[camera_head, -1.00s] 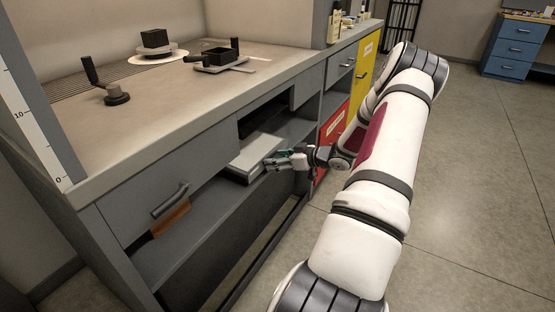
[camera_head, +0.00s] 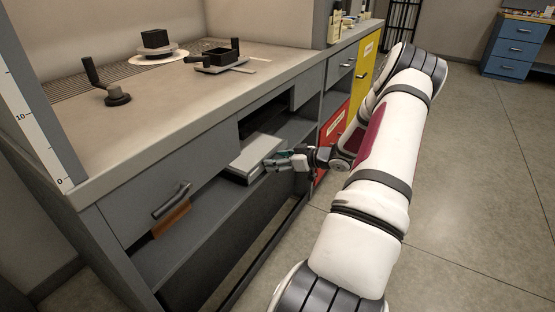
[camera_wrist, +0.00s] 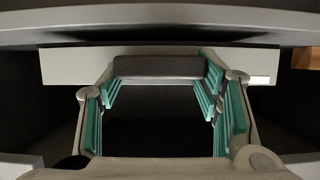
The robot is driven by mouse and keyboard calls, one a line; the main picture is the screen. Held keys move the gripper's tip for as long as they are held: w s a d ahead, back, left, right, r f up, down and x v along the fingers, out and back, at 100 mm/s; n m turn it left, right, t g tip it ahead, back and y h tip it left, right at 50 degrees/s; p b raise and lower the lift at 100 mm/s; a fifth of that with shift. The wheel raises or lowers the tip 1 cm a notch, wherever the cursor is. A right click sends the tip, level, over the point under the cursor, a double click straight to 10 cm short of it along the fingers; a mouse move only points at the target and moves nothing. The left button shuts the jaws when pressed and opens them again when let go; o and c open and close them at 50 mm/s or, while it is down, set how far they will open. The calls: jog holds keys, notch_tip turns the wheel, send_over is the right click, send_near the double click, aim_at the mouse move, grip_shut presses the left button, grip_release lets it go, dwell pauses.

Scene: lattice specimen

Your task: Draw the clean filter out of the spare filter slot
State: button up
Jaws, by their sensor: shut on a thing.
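The clean filter shows as a pale, flat box (camera_head: 252,157) in the open bay under the worktop, its front end sticking out towards my gripper (camera_head: 276,162). In the wrist view its pale front face (camera_wrist: 75,66) runs across the picture, with a dark grey grip (camera_wrist: 160,67) in the middle. My gripper (camera_wrist: 160,84) has its teal-padded fingers on either side of this grip and is shut on it. The spare filter slot is the dark opening (camera_head: 262,118) behind the filter; its inside is mostly hidden.
A drawer with a bar handle (camera_head: 171,201) is left of the bay, with an orange-brown piece (camera_head: 171,220) under it. A grey shelf (camera_head: 185,235) lies below. Red (camera_head: 335,140) and yellow (camera_head: 366,65) fronts are to the right. Open floor (camera_head: 460,190) lies right of my arm.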

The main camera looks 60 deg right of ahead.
jog(key=shift+s+d+f, duration=0.1)
jog(key=shift+s+d, duration=0.05)
jog(key=shift+s, duration=0.4)
jog(key=s+d+p, duration=0.2)
jog(key=s+p, duration=0.6)
jog(key=s, duration=1.7)
dwell(1.9)
jog(key=shift+s, duration=0.1)
